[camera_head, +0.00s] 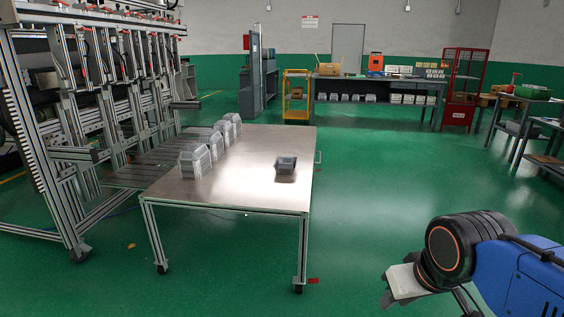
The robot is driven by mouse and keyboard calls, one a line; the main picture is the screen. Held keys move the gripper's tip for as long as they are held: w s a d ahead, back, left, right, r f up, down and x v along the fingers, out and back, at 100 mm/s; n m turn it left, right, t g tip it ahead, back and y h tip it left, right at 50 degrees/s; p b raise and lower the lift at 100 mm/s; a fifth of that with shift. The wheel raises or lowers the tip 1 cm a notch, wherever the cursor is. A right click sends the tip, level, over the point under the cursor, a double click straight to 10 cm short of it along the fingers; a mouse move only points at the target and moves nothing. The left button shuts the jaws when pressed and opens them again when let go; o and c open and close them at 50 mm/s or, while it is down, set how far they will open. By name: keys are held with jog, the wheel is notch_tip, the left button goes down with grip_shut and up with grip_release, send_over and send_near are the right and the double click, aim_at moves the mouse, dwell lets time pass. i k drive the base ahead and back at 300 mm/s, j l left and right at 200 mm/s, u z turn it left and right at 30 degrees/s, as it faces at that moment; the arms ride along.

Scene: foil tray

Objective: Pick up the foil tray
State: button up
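A small dark grey foil tray (286,164) sits alone on the right part of a metal-topped table (235,194). Several stacks of silvery trays (194,161) stand in a row along the table's left side. My gripper (390,298) is at the lower right of the head view, in front of and to the right of the table, well apart from the tray. Its fingers are partly cut off and seen at an angle, so their opening does not show clearly.
A tall aluminium-frame machine (95,120) adjoins the table's left side. A workbench (375,88), a yellow cart (296,97) and a red cage (461,100) stand at the back. Green floor (375,180) is clear to the right of the table.

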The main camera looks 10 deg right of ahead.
aim_at(283, 164)
jog(key=i+j, duration=0.1)
jog(key=i, duration=1.85)
jog(key=i+l+u, duration=0.15)
jog(key=l+u, duration=0.15)
jog(key=l, duration=0.35)
jog(key=l+u, duration=0.3)
jog(key=l, duration=0.4)
